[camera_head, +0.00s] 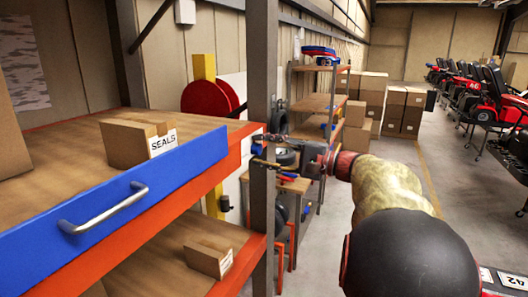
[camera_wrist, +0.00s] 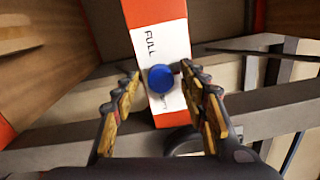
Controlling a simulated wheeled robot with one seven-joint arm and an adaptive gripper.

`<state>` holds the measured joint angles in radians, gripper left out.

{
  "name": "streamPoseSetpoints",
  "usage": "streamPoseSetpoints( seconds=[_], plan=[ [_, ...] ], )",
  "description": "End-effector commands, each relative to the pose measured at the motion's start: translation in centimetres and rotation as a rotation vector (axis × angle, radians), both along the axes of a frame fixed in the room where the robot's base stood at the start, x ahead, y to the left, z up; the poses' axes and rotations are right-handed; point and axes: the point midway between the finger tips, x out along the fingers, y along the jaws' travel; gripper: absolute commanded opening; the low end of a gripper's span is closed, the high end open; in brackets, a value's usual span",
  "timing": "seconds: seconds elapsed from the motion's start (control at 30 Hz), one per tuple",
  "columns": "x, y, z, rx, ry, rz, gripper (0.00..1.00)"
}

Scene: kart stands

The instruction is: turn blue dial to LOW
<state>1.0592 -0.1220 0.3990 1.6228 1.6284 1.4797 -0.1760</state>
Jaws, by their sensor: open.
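The blue dial (camera_wrist: 161,78) is a small round knob on a white plate (camera_wrist: 160,45) in the wrist view. The word FULL is printed above it; smaller lettering below it is too small and partly covered to read. The dial's pointer direction cannot be made out. My gripper (camera_wrist: 159,73) is open, with one finger on each side of the dial and gaps showing between. In the head view my gripper (camera_head: 266,150) is at the white plate (camera_head: 251,147) on the shelf's end, beside the grey post, and the dial is small and unclear there.
A grey upright post (camera_head: 262,70) stands close to my gripper. The orange shelf (camera_head: 215,185) has a blue drawer front (camera_head: 120,205) with a metal handle and a box marked SEALS (camera_head: 135,143). Open floor (camera_head: 410,150) lies to the right, before a row of karts (camera_head: 480,95).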

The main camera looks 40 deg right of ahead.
Motion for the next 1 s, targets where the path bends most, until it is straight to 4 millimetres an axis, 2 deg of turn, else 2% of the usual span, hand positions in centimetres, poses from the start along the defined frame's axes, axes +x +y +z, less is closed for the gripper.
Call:
streamPoseSetpoints(
  seconds=[0.13,0.27,0.7,0.83,1.0],
  plan=[
    [-0.2,-0.1,0.0,0.000,0.000,0.000,0.43],
    [-1.3,-0.7,0.0,0.000,0.000,-0.004,0.43],
    [-9.0,-4.0,-0.3,0.000,0.001,-0.004,0.43],
    [-10.3,-4.6,-0.3,0.000,0.000,-0.003,0.43],
    [-11.0,-4.8,-0.3,0.000,0.000,0.000,0.43]
  ],
)
